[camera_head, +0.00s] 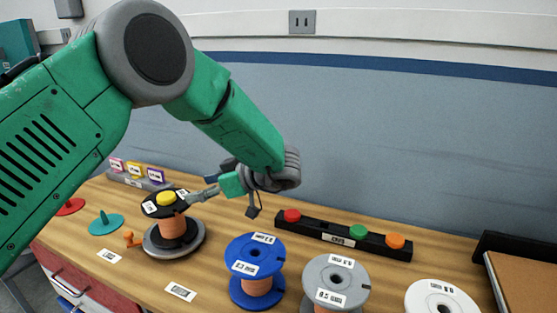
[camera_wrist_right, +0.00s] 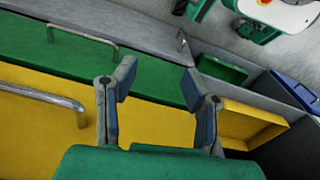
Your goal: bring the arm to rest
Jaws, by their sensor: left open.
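My left arm comes in from the left across the head view, green with grey joints, and reaches down over the bench. Its gripper (camera_head: 220,194) is open, with one finger stretched left close to the black-topped spool (camera_head: 173,229). I cannot tell whether the finger touches that spool. The spool has a yellow knob, an orange winding and a grey base. A blue spool (camera_head: 255,263), a grey spool (camera_head: 336,281) and a white spool (camera_head: 440,298) stand to the right. In the right wrist view my right gripper (camera_wrist_right: 158,80) is open, with nothing between its fingers.
A black rail (camera_head: 341,239) with red, green and orange knobs lies at the back of the wooden bench. A teal disc (camera_head: 106,223) and a red disc (camera_head: 69,207) lie at left. Yellow and green drawer fronts (camera_wrist_right: 150,122) with metal handles fill the right wrist view.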

